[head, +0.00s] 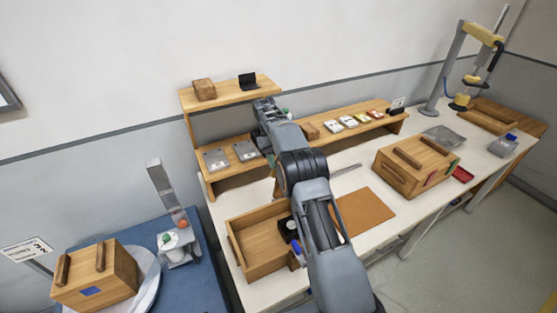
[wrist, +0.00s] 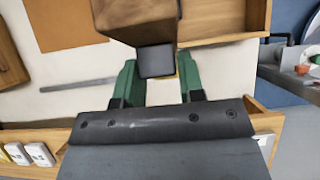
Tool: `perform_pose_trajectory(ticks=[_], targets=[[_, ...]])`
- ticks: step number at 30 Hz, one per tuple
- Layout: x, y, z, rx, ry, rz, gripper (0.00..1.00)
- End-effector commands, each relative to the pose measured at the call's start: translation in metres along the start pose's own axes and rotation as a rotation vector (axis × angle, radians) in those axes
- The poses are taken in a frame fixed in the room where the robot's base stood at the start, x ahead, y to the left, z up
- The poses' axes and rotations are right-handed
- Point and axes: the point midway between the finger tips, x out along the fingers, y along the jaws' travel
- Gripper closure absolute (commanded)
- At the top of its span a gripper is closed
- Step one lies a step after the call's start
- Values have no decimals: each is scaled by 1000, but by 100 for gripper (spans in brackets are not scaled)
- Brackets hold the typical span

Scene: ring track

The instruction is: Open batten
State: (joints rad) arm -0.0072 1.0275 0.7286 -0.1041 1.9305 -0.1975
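Two dark wooden bars lie across the lid of a closed wooden box (head: 405,178) on the right of the white table; I cannot tell which piece is the batten. Similar bars are on a wooden box (head: 110,280) at lower left. My gripper is at the shelves in the head view, mostly hidden by my arm. In the wrist view my gripper (wrist: 160,82) has green fingers standing apart. A dark square block (wrist: 156,62) fills the gap between their tips, by a brown wooden piece (wrist: 130,18). I cannot tell whether the fingers grip the block.
An open wooden box (head: 240,250) stands left of my arm, with a brown mat (head: 368,212) to the right. A low shelf (head: 355,130) with small cards and a two-tier shelf (head: 235,92) line the wall. A metal stand (head: 450,70) is at the back right.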

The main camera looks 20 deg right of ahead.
Motion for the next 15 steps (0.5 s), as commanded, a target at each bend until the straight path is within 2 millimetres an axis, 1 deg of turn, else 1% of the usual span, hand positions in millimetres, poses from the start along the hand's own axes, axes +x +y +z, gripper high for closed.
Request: perform_pose_trajectory(ticks=[1, 7, 15], targets=[[4, 0, -2, -1, -8, -1, 59], [2, 1, 0, 1, -3, -1, 40], [-1, 1, 1, 2, 1, 0, 40]])
